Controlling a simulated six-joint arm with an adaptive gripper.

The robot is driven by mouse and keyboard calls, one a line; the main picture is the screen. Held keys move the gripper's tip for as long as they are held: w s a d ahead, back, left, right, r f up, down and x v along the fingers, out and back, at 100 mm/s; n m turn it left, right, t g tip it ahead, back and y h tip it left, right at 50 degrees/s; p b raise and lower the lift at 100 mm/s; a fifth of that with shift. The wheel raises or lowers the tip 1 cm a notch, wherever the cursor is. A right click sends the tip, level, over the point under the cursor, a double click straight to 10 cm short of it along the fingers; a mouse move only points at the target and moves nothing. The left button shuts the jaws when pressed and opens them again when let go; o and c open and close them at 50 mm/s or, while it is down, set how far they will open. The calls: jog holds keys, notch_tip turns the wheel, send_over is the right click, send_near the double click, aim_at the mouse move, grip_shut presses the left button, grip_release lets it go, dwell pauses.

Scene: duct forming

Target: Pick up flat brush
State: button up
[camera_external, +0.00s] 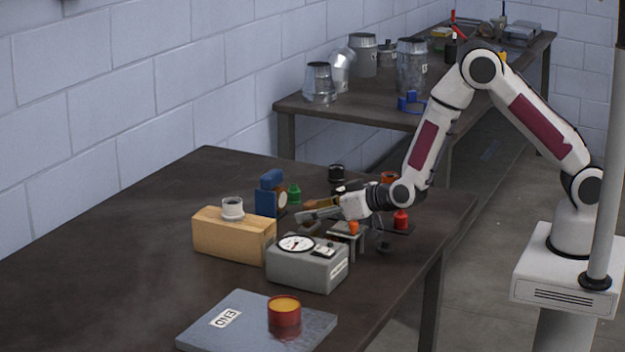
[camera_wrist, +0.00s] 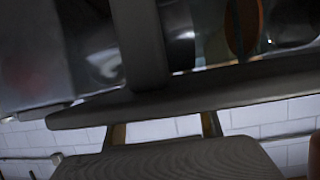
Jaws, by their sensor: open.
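My gripper (camera_external: 312,214) is low over the front table, pointing left, with its jaws open. A brown, wood-coloured piece (camera_external: 319,203), perhaps the flat brush's handle, lies right behind the fingers in the external view. I cannot tell if the fingers touch it. In the wrist view the dark finger parts (camera_wrist: 165,160) fill much of the picture. A rounded brown wooden piece (camera_wrist: 244,25), possibly the brush handle, shows at the top right beyond a grey bar. The brush's bristles are not clearly visible.
Around my gripper stand a wooden block (camera_external: 232,236) with a white cup, a grey gauge box (camera_external: 308,268), a blue clamp-like tool (camera_external: 269,194), a green bottle (camera_external: 294,193) and a red bottle (camera_external: 401,220). A grey slab (camera_external: 215,328) bears an orange-filled tin (camera_external: 285,311). The table's left is clear.

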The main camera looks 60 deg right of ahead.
dwell(0.3)
jog(key=c, duration=1.2)
jog(key=shift+r, duration=0.2)
notch_tip(320, 180, up, 10)
jog(key=shift+f, duration=0.15)
dwell(0.4)
